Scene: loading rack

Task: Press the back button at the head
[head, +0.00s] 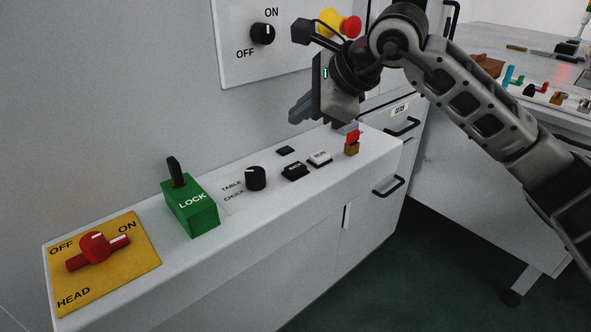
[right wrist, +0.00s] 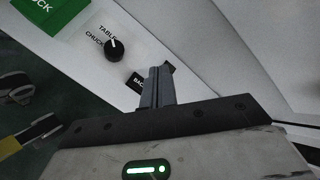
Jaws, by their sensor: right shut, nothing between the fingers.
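The black back button (head: 295,171) sits on the sloped white console, between a dark knob and a pale button; its label reads BACK. It also shows in the right wrist view (right wrist: 136,82), partly covered by my fingers. My right gripper (head: 294,116) is shut and empty, above and behind the button near the wall, apart from it in the head view. Its closed fingers (right wrist: 159,72) also show in the right wrist view. The yellow HEAD plate (head: 143,263) with a red switch (head: 92,247) is at the console's left end. My left gripper is out of view.
On the console are a green LOCK block (head: 190,208) with an upright key, the TABLE/CHUCK knob (head: 255,178), a pale button (head: 319,159), a small black square (head: 285,150) and a red-topped switch (head: 352,142). A wall knob (head: 263,33) and red emergency stop (head: 350,26) are above.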

